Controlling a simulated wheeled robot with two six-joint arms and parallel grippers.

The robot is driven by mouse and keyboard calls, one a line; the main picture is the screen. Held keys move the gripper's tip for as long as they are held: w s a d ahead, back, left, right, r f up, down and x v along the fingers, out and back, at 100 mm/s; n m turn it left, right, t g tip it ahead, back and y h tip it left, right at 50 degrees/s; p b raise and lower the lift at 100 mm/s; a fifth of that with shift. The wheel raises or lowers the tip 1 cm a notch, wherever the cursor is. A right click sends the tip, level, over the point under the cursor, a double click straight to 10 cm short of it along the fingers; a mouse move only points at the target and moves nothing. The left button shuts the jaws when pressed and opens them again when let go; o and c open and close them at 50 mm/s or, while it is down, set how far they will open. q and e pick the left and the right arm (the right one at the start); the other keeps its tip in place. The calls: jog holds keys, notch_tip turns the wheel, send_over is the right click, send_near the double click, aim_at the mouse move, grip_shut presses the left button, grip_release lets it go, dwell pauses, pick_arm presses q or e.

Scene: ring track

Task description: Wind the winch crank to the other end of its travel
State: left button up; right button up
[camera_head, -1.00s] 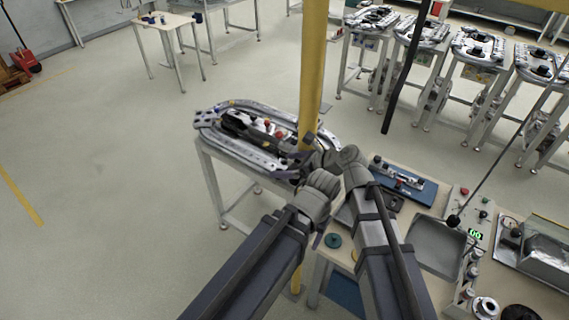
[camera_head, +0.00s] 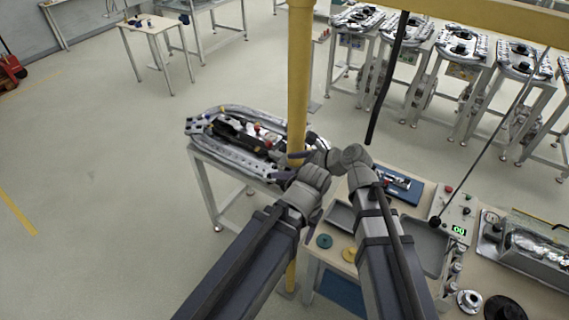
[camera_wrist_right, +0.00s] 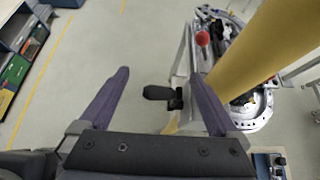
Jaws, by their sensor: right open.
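The black crank handle (camera_wrist_right: 160,93) shows in the right wrist view, with a dark block at its right end, beside the yellow post (camera_wrist_right: 262,45). My right gripper (camera_wrist_right: 158,88) is open, with one purple finger on each side of the handle; the handle appears apart from both fingers. In the head view my right gripper (camera_head: 290,165) is at the yellow post (camera_head: 298,80), and the crank is hidden behind my arms. My left arm comes in from the lower left; its fingers cannot be made out clearly. The winch drum does not show clearly.
A ring track table (camera_head: 235,158) stands left of the post. A workbench (camera_head: 325,262) with trays, a blue board and a control box (camera_head: 460,215) is at right. A dark hanging bar (camera_head: 385,85) is near the post.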

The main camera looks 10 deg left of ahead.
pick_arm(q)
jog(key=shift+r, duration=0.3)
pick_arm(e)
jog(key=shift+d+r, duration=0.2)
jog(key=shift+r, duration=0.05)
pick_arm(q)
notch_tip(320, 180, up, 3)
jog(key=p, duration=0.2)
jog(key=shift+f+p, duration=0.2)
jog(key=shift+p, duration=0.2)
pick_arm(e)
jog(key=s+d+r, duration=0.1)
jog(key=s+d, duration=0.1)
jog(key=d, duration=0.5)
jog(key=s+d+r, duration=0.1)
jog(key=s+d, duration=0.2)
jog(key=d, duration=0.5)
jog(key=shift+s+r, duration=0.25)
jog(key=shift+r, duration=0.05)
pick_arm(q)
jog(key=shift+c, duration=0.3)
pick_arm(e)
jog(key=shift+d, duration=0.1)
